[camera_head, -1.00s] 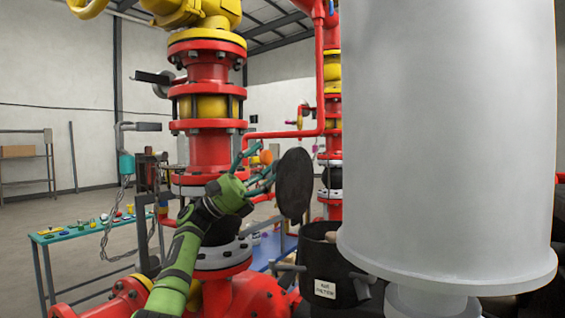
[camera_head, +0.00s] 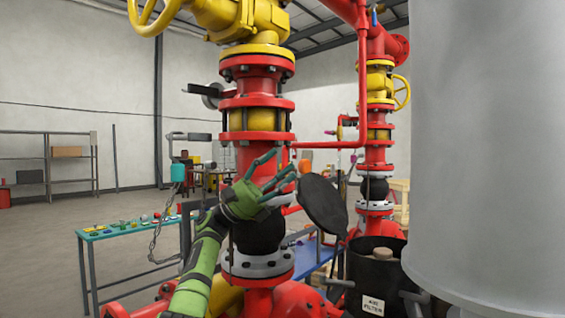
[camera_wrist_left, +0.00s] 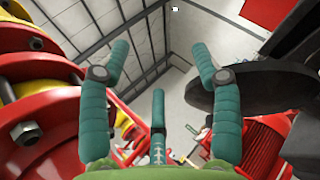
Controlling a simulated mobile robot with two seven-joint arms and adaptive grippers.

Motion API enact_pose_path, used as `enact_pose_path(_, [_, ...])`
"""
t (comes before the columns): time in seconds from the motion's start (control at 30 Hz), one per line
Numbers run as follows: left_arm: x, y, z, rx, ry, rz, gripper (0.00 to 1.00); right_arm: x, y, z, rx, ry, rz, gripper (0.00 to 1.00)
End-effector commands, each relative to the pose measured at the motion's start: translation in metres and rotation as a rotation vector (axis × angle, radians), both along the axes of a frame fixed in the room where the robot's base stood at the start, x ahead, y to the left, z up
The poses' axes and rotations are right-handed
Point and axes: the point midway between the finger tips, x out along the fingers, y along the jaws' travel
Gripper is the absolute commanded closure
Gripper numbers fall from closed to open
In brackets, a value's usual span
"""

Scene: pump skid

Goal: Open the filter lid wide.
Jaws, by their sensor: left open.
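The filter lid (camera_head: 323,205) is a dark round disc standing steeply up and tilted, left of and above the filter housing. The housing (camera_head: 356,284) is a black open cylinder with an "AIR FILTER" label, and a light brownish thing shows inside its mouth. My left gripper (camera_head: 283,175), green with teal fingers, is open just left of the lid, with its fingertips near the lid's upper edge. I cannot tell whether they touch. In the left wrist view the fingers (camera_wrist_left: 165,75) are spread and empty, and the dark lid (camera_wrist_left: 265,88) shows right of them. My right gripper is not in view.
A large grey cylinder (camera_head: 490,150) fills the right side, close to the housing. A red and yellow valve column (camera_head: 255,120) stands just behind my left gripper. A teal table (camera_head: 130,228) with small parts is at the left. Open floor lies beyond it.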

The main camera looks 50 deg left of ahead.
Motion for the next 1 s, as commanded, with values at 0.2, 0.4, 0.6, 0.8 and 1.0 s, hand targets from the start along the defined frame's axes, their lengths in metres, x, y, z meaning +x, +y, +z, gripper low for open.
enact_pose_path(0.2, [-0.021,0.019,-0.022,-0.004,0.008,0.012,0.36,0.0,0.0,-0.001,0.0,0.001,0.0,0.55])
enact_pose_path(0.4, [-0.039,0.03,-0.032,0.0,-0.004,0.013,0.36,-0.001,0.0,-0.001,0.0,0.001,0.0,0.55])
enact_pose_path(0.6, [-0.046,0.033,-0.033,0.003,-0.01,0.013,0.36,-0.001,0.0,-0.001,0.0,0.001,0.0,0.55])
enact_pose_path(0.8, [-0.046,0.033,-0.032,0.002,-0.014,0.013,0.51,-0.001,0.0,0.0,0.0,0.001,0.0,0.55])
enact_pose_path(1.0, [-0.047,0.031,-0.028,0.005,-0.016,0.01,1.0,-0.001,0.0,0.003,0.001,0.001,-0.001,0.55])
